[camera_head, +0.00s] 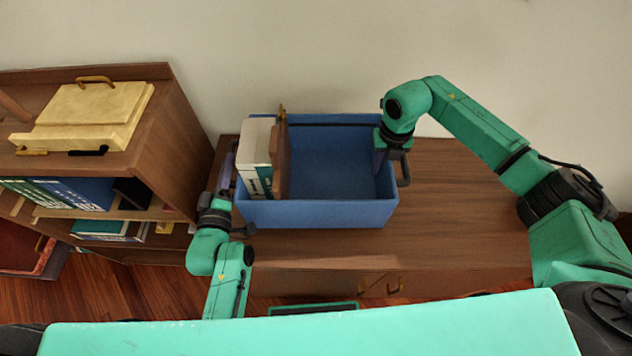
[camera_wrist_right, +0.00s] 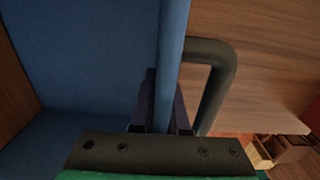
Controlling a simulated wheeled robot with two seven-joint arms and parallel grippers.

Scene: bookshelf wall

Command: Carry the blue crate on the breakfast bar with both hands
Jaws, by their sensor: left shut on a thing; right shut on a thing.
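The blue crate (camera_head: 318,213) sits on, or just over, the wooden breakfast bar (camera_head: 460,220); I cannot tell if there is a gap. A white box (camera_head: 256,155) and a brown wooden board (camera_head: 282,160) stand at the left inside it. The rest of its inside is empty. My left gripper (camera_head: 226,182) is shut at the crate's left wall, its fingertips partly hidden. My right gripper (camera_head: 380,160) is shut on the right wall. In the right wrist view the crate's wall (camera_wrist_right: 173,50) passes between the fingers, beside a dark handle (camera_wrist_right: 218,85).
A brown bookshelf (camera_head: 160,130) stands close to the left of the bar. It holds a cream case (camera_head: 85,115) on top and several books (camera_head: 70,193) below. The bar is bare right of the crate. A pale wall (camera_head: 300,50) rises behind.

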